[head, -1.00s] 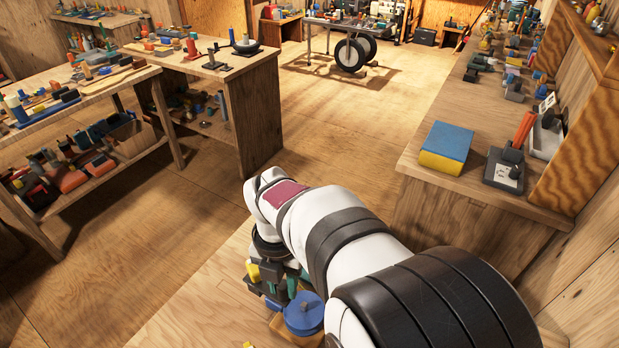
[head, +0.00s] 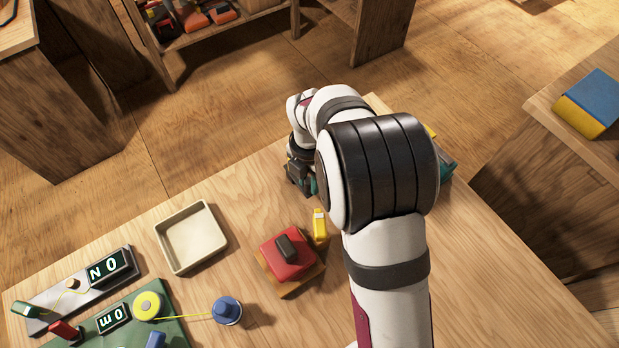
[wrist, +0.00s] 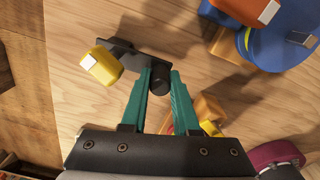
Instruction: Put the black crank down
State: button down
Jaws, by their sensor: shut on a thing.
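The black crank (wrist: 125,54) has a flat black arm, a yellow knob (wrist: 102,66) at its left end and a dark round stub near my fingertips in the wrist view. My gripper (wrist: 161,76) has teal fingers and is shut on the crank, with the knob sticking out to the left. Wooden table top shows behind it; I cannot tell the height of the crank above it. In the head view my gripper (head: 300,180) is over the table's far edge area, and the crank is mostly hidden there by my wrist.
An empty cream tray (head: 192,238) sits on the table (head: 250,180). Nearby are a red block with a black top (head: 287,257), a yellow piece (head: 320,226) and a blue knob (head: 227,310). The wrist view shows a blue disc (wrist: 272,60) close at right. Wood is bare between tray and gripper.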

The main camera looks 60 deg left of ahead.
jog(key=c, duration=0.7)
grip_release()
jog(key=shift+f, duration=0.1)
jog(key=shift+o, duration=0.2)
notch_tip(320, 180, up, 12)
jog(key=w+d+r+m, duration=0.5)
jog(key=w+d+m, duration=0.1)
jog(key=d+m, duration=0.45)
jog(key=s+d+r+m+y, duration=0.1)
jog(key=d+r+m, duration=0.2)
jog(key=d+m, duration=1.5)
jog(key=s+d+f+m, duration=0.2)
jog(key=s+d+m, duration=0.7)
jog(key=m, duration=0.7)
jog(key=shift+s+d+f+y, duration=0.15)
jog(key=shift+d+f+y, duration=0.1)
jog(key=shift+d+y, duration=0.15)
